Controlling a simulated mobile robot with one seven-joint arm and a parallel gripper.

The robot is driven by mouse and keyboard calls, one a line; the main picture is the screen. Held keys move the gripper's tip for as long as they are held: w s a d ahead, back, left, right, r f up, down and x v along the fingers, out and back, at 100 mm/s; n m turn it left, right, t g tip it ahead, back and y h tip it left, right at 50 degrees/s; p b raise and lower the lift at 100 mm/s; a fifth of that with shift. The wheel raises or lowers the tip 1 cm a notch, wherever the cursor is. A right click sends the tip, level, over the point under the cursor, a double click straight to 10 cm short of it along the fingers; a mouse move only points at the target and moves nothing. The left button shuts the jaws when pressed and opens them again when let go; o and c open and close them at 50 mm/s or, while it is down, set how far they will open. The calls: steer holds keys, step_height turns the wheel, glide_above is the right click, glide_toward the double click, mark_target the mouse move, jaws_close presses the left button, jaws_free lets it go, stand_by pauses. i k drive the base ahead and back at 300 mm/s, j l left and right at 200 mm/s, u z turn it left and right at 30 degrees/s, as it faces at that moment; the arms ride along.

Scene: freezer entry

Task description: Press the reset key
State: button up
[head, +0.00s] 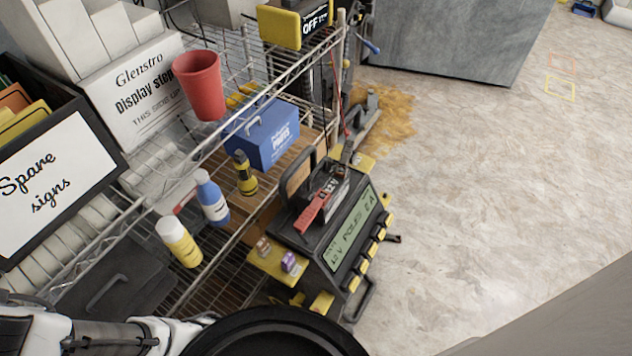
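A dark charger-like device (338,222) with a carry handle stands at the right end of the wire shelving. Its green display (352,236) shows text that seems to read "12 V" and "2 A". A row of several yellow keys (368,262) runs along the edge below the display. Their labels are too small to read, so I cannot tell which one is the reset key. My gripper's fingertips do not show.
The wire shelf (215,265) holds a red cup (198,84), a blue box (262,135), a blue-and-white bottle (211,198), a yellow-and-white bottle (179,243) and a yellow-and-black item (244,174). A "Spare signs" box (52,175) stands left. Open floor (500,170) lies right.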

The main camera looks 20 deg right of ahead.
mark_target(389, 219)
steer(key=z, duration=0.5)
steer(key=k+l+z, duration=0.1)
steer(key=k+z, duration=0.15)
steer(key=k, duration=0.1)
